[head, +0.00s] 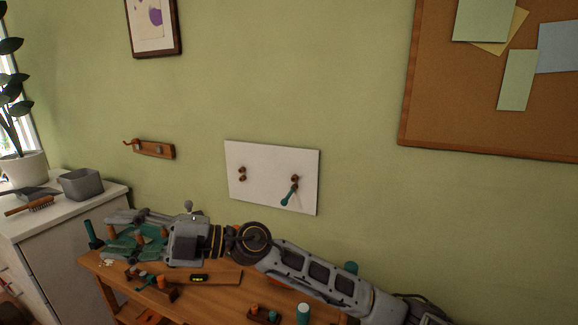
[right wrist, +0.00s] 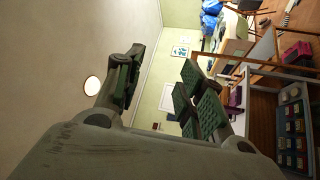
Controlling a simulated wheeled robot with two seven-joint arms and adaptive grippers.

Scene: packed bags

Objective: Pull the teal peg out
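A dark teal peg-like cylinder (head: 92,235) stands at the left end of the wooden workbench, just left of my right gripper's fingertips. A teal board (head: 150,249) with small tan pegs lies on the bench behind and between my fingers, partly hidden by them. My right gripper (head: 118,233) reaches left across the bench. Its two fingers are spread with nothing between them, as the right wrist view (right wrist: 155,90) also shows. I cannot tell which teal piece is the peg meant. My left gripper is not in view.
A white wall panel (head: 262,172) carries brown knobs and a hanging teal tool (head: 288,195). The bench (head: 225,287) holds a level (head: 198,279) and small orange and teal pieces. A white cabinet (head: 60,235) with a grey bin (head: 82,184) stands left.

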